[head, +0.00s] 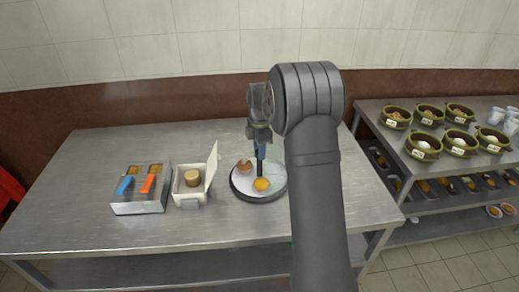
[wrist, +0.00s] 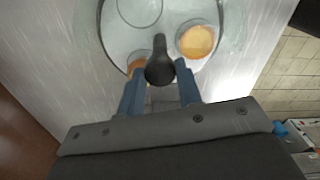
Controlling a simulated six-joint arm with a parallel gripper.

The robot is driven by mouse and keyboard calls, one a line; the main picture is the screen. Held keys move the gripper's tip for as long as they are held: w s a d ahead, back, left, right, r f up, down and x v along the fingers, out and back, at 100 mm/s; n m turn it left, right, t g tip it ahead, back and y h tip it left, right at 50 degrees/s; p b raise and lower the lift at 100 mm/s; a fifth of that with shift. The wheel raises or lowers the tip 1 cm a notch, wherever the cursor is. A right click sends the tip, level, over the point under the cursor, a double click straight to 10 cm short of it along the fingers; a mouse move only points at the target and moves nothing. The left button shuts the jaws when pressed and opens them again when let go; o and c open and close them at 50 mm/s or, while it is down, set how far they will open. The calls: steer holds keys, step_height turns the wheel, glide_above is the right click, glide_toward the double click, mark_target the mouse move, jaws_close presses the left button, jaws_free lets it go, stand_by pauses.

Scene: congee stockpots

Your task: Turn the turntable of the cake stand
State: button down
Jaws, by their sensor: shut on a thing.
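The cake stand's turntable (head: 276,177) is a round pale plate with a dark rim on the steel table; it also shows in the wrist view (wrist: 118,38). A dark upright handle (wrist: 160,66) stands near its edge. My gripper (wrist: 160,69), with blue fingers, is shut on this handle, one finger on each side. In the head view my gripper (head: 260,153) comes down over the plate from above. An orange-yellow round item (head: 262,184) and a brown one (head: 244,166) sit on the plate. The brown one is partly hidden by a finger in the wrist view.
Left of the plate stand an open white box (head: 191,197) with a raised lid and a metal holder (head: 139,207) with blue and orange handles. A rack with several green-rimmed bowls (head: 424,147) is at the right. The left of the table (head: 75,190) is clear.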

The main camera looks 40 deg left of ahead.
steer(key=c, duration=1)
jaws_free()
step_height(320, 180, up, 18)
steer(key=shift+f, duration=0.25)
steer(key=shift+f, duration=0.1)
step_height(320, 180, down, 17)
steer(key=shift+f, duration=0.15)
stand_by(0.4)
